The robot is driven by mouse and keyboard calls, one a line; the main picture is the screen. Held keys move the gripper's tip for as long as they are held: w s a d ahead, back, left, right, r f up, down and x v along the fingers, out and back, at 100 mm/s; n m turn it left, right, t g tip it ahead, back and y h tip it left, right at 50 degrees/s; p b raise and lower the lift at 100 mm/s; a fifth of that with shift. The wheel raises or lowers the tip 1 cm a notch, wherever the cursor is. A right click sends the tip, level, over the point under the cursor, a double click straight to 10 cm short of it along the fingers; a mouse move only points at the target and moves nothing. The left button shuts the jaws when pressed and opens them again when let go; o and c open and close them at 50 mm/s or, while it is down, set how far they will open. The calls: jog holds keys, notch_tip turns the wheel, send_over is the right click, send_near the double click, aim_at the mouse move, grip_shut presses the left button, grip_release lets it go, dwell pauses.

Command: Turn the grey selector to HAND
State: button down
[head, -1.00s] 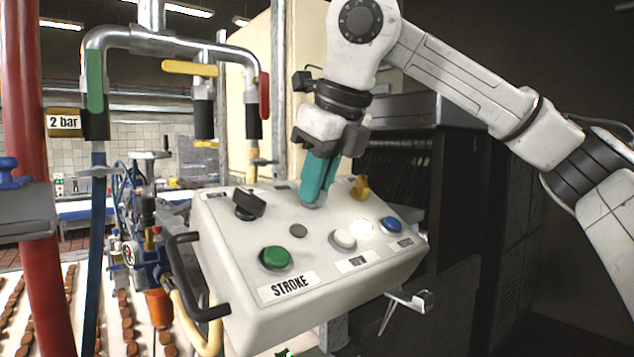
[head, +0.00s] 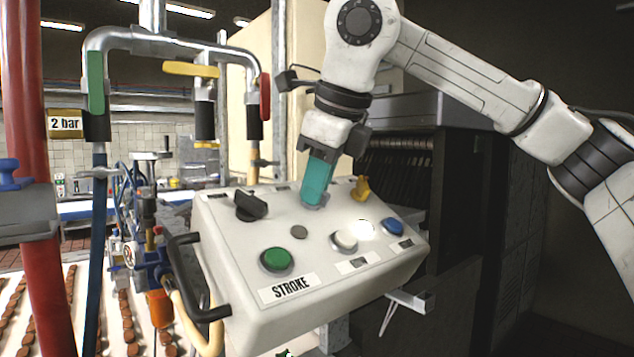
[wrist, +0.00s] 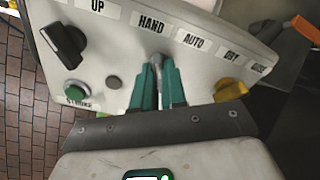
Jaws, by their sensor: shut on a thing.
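The light control box (head: 225,225) carries the grey selector on its top, mostly hidden by my teal fingers. In the wrist view a bit of the grey selector (wrist: 157,61) shows between the fingers, below the HAND label (wrist: 151,23) and the AUTO label (wrist: 193,40). My gripper (head: 315,196) is shut on the selector; its fingers stand either side of it in the wrist view (wrist: 158,85). The selector's exact pointing is hard to tell.
A black selector (head: 251,206) stands left and a yellow one (head: 361,189) right. A green button (head: 277,260), a white button (head: 344,240) and a blue button (head: 392,227) lie in front. A black handle (head: 182,285) juts from the box's left side.

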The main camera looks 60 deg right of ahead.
jog(key=c, duration=1.2)
grip_release()
jog(key=p+v, duration=0.1)
jog(key=v, duration=0.9)
jog(key=shift+s+r, duration=0.15)
jog(key=shift+r, duration=0.25)
jog(key=shift+s+f, duration=0.1)
